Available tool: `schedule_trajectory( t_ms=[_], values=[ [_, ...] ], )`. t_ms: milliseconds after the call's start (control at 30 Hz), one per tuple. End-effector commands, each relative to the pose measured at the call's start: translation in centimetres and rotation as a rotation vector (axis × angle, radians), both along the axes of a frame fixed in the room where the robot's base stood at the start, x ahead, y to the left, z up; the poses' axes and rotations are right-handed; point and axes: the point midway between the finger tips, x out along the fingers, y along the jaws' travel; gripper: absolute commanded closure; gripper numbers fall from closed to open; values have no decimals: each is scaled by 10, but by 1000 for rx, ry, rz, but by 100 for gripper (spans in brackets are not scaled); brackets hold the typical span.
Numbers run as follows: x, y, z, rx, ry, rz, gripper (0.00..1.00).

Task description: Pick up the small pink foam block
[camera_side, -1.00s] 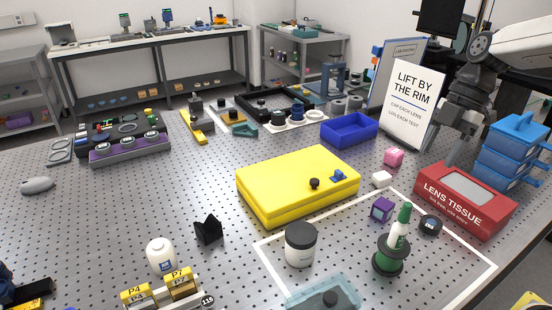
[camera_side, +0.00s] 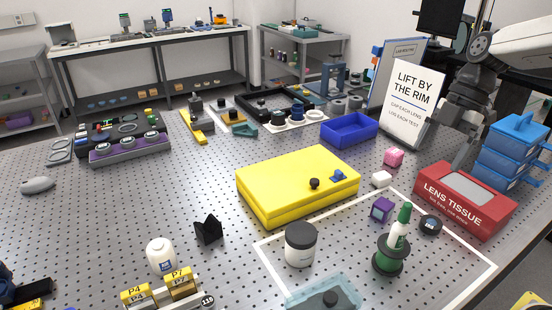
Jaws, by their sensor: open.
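The small pink foam block (camera_side: 394,157) sits on the perforated metal table, right of the yellow case and just behind a white block (camera_side: 382,179). My gripper (camera_side: 451,156) is at the upper right, pointing down, to the right of the pink block and apart from it. Its jaws are open and hold nothing that I can see. The fingertips are close to the back edge of the red lens tissue box (camera_side: 465,197) in the picture; their height above the table is hard to tell.
A "LIFT BY THE RIM" sign (camera_side: 412,105) stands behind the pink block, left of my gripper. Blue stacked boxes (camera_side: 512,150) stand at the right. A blue tray (camera_side: 349,129), the yellow case (camera_side: 290,185) and a purple cube (camera_side: 381,209) lie around the block.

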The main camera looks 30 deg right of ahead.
Motion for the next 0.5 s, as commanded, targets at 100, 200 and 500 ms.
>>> schedule_trajectory(
  t_ms=[100, 200, 500],
  values=[
    [0, 0, 0, 0, 0, 0, 0],
    [0, 0, 0, -1, 1, 0, 0],
    [11, -18, -14, -90, 62, -12, 0]
  ],
)
